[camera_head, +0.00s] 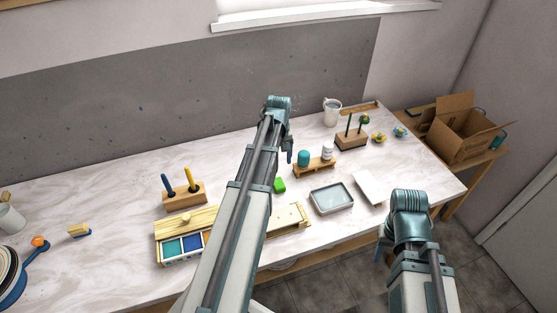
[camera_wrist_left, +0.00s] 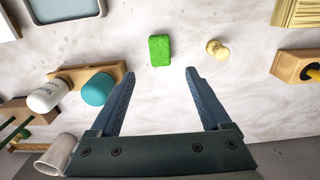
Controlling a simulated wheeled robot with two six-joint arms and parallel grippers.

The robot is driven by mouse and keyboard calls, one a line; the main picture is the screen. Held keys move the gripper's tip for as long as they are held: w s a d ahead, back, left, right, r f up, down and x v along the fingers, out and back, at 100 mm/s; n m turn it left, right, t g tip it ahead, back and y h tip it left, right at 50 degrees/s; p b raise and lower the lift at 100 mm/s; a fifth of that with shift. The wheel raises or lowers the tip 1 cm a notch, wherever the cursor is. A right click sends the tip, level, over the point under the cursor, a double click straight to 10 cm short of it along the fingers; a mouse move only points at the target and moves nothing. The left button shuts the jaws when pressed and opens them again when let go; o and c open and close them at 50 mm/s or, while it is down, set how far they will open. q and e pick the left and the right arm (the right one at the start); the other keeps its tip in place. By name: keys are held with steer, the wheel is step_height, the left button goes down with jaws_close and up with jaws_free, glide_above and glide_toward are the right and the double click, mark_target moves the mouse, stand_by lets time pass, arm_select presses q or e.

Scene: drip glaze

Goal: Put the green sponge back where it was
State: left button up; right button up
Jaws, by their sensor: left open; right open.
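The green sponge (camera_head: 279,185) lies flat on the marble-patterned table, just right of my left arm. It also shows in the left wrist view (camera_wrist_left: 160,50), alone on the table. My left gripper (camera_wrist_left: 160,74) is open and empty, and the sponge appears just past its fingertips, roughly centred between them. In the head view my left gripper (camera_head: 289,150) hangs above the table behind the sponge, partly hidden by its own arm. My right gripper (camera_head: 382,250) is off the table's front edge at the lower right, mostly hidden by its wrist.
A wooden rack (camera_head: 310,168) with a teal container (camera_head: 303,157) and a white bottle (camera_head: 327,151) stands right of the sponge. A grey tray (camera_head: 331,199) lies in front of the rack. A small cream knob (camera_wrist_left: 217,49) stands beside the sponge. A divided wooden box (camera_head: 170,259) is left.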

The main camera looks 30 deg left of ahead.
arm_select(q)
steer(key=s+d+m, duration=0.4)
steer(key=s+d, duration=0.1)
steer(key=d, duration=0.5)
steer(key=s+d+m, duration=0.5)
steer(key=s+d, duration=0.1)
steer(key=d, duration=0.4)
steer(key=s+d+m+y, duration=0.1)
steer(key=s+d+m, duration=0.3)
steer(key=d, duration=0.6)
steer(key=shift+s+d+m, duration=0.25)
steer(key=shift+s+m, duration=0.15)
steer(key=shift+s, duration=0.35)
steer(key=shift+c, duration=0.3)
